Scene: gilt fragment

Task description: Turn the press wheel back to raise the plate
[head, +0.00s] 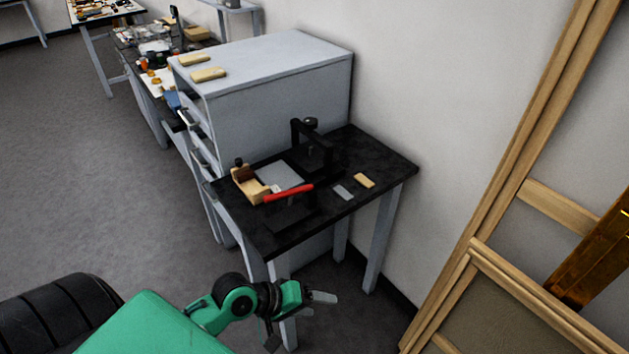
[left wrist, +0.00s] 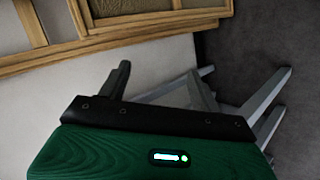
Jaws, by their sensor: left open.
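The press (head: 296,133) is a small black frame at the back of the black-topped table in the head view. A dark round knob sits at its top; I cannot make out a separate wheel or the height of the plate, as black parts blend with the tabletop. My left gripper (head: 298,318) is below and in front of the table, well apart from the press. It is open and empty. In the left wrist view its two fingers (left wrist: 161,84) are spread, with table legs and wall beyond. My right gripper is not in view.
On the black table (head: 372,150) lie a wooden block piece (head: 247,187), a red bar (head: 288,193), a grey piece (head: 343,193) and a tan piece (head: 364,181). A grey cabinet (head: 275,90) stands behind left. Wooden frames (head: 520,290) lean at right.

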